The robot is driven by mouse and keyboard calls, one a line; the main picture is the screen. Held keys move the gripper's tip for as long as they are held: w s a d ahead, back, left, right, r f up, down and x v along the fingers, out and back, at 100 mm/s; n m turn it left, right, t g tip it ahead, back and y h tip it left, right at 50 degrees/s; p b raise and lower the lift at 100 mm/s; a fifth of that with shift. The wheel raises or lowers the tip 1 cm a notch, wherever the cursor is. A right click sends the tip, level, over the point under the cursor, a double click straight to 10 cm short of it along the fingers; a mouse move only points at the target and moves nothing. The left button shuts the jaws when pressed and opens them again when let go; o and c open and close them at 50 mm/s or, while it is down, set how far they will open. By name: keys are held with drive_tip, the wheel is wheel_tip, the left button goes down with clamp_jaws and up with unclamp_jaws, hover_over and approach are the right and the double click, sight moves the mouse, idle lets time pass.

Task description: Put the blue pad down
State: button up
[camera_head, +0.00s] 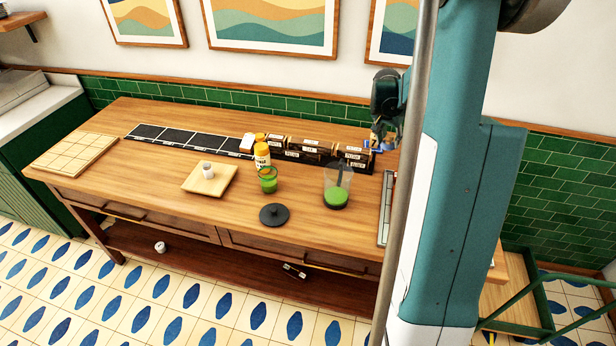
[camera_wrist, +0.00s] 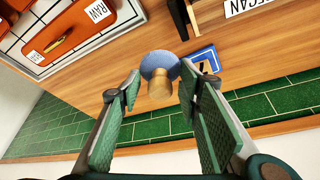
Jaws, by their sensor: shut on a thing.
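My gripper (camera_wrist: 160,74) is shut on a round blue pad (camera_wrist: 155,60) with a short wooden knob, between its two green-lined fingers. The pad's blue face points away from the wrist camera, towards the wooden table (camera_wrist: 115,100). I cannot tell whether it touches the table. Beside it, on the right in the wrist view, a blue square marker with a white edge (camera_wrist: 204,60) lies on the table. In the head view my gripper (camera_head: 384,138) is at the back right of the table, partly hidden by my arm.
Labelled dark boxes (camera_head: 311,149) stand left of my gripper. A yellow bottle (camera_head: 262,157), a green-filled jug (camera_head: 337,190) and a black disc (camera_head: 274,215) stand further forward. An orange item (camera_wrist: 72,32) with RAW labels is at upper left. Green tiles (camera_wrist: 60,132) border the table's back.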

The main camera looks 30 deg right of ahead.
drive_tip(key=w+a+n, duration=0.1)
drive_tip(key=w+a, duration=0.1)
drive_tip(key=a, duration=0.3)
drive_tip(key=w+a+n+p, duration=0.1)
drive_tip(key=w+a, duration=0.1)
drive_tip(key=a, duration=0.3)
drive_tip(key=w+a+t, duration=0.1)
drive_tip(key=w+a, duration=0.2)
drive_tip(key=a, duration=0.2)
drive_tip(key=shift+a+r+n, duration=0.1)
drive_tip(key=shift+a+n, duration=0.2)
drive_tip(key=shift+n, duration=0.1)
drive_tip(key=w+a+n+y+p, duration=0.1)
drive_tip(key=w+a+n, duration=0.1)
drive_tip(key=a, duration=1.3)
drive_tip(key=shift+w+a+n+t+p, duration=0.3)
drive_tip(key=shift+w+t, duration=0.1)
drive_tip(key=shift+w, duration=0.35)
drive_tip(key=shift+d+f, duration=0.1)
drive_tip(key=shift+f, duration=2.8)
drive_tip(key=shift+f+b, duration=0.3)
drive_tip(key=shift+f, duration=1.75)
drive_tip(key=shift+f, duration=0.15)
